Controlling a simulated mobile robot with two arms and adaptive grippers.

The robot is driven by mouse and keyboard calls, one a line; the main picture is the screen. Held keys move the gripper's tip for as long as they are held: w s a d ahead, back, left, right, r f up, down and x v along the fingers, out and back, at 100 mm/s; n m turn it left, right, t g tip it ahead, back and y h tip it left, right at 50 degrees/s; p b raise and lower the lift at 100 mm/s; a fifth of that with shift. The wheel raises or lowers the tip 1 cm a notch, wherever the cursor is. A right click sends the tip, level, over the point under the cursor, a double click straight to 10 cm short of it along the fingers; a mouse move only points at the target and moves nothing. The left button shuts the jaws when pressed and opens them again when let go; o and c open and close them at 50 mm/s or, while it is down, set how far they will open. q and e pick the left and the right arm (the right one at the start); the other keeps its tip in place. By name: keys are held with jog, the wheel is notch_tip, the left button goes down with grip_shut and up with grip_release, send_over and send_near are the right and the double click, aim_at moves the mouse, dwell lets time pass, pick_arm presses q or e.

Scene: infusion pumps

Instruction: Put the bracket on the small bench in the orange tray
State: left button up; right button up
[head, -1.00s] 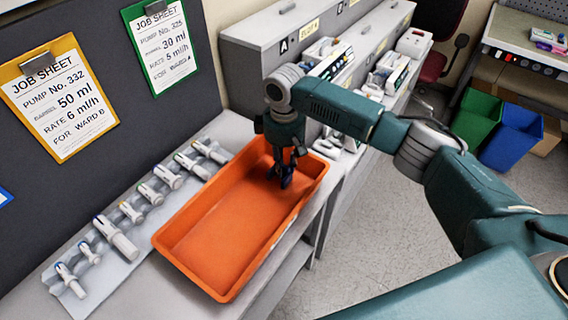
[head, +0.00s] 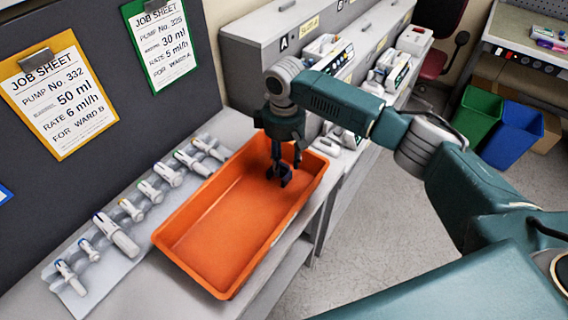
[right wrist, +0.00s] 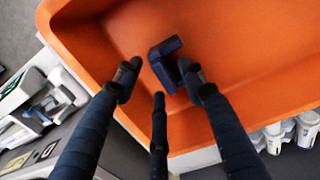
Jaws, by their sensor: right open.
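The dark blue bracket (head: 284,179) is inside the orange tray (head: 205,245), near its far right end. In the right wrist view the angular bracket (right wrist: 165,64) shows against the orange floor of the tray (right wrist: 235,40). My right gripper (head: 281,160) points down into the tray just above the bracket. In the right wrist view the gripper (right wrist: 160,82) has its dark fingers spread, with the bracket just beyond the tips and close to the right one. Whether a fingertip touches it I cannot tell. My left gripper is not in view.
A pale mat (head: 75,294) with several white pump parts lies left of the tray. Grey cabinets (head: 262,48) with white devices stand behind. A dark board with job sheets (head: 58,98) rises at left. Green (head: 478,118) and blue (head: 512,136) bins stand on the floor at right.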

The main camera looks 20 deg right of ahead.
notch_tip(320, 180, up, 11)
jog(key=b, duration=0.2)
jog(key=shift+f, duration=0.15)
